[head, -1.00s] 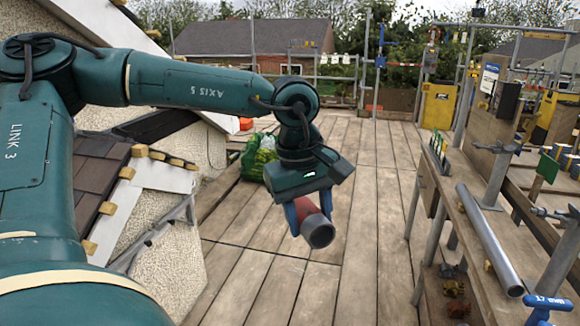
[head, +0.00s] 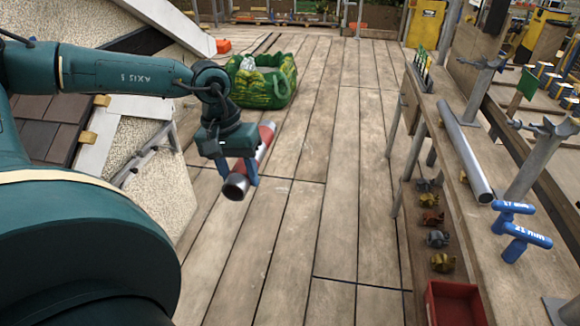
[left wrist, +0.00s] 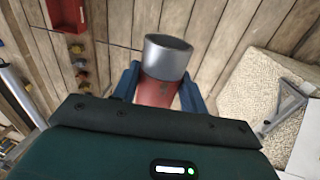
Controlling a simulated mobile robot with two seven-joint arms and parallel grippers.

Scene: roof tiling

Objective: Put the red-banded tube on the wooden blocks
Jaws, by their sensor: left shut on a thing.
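The red-banded tube (head: 265,146) is a grey metal pipe with a red band. My left gripper (head: 238,172) is shut on it and holds it in the air above the deck, its open grey end tilted toward the head camera. In the left wrist view, the blue fingers of the left gripper (left wrist: 160,88) stand on both sides of the red part of the tube (left wrist: 157,92), and its grey end (left wrist: 167,58) points away. Small pale wooden pieces (head: 88,137) show at the roof edge; I cannot tell whether these are the task's blocks. My right gripper is out of view.
The middle deck is clear.

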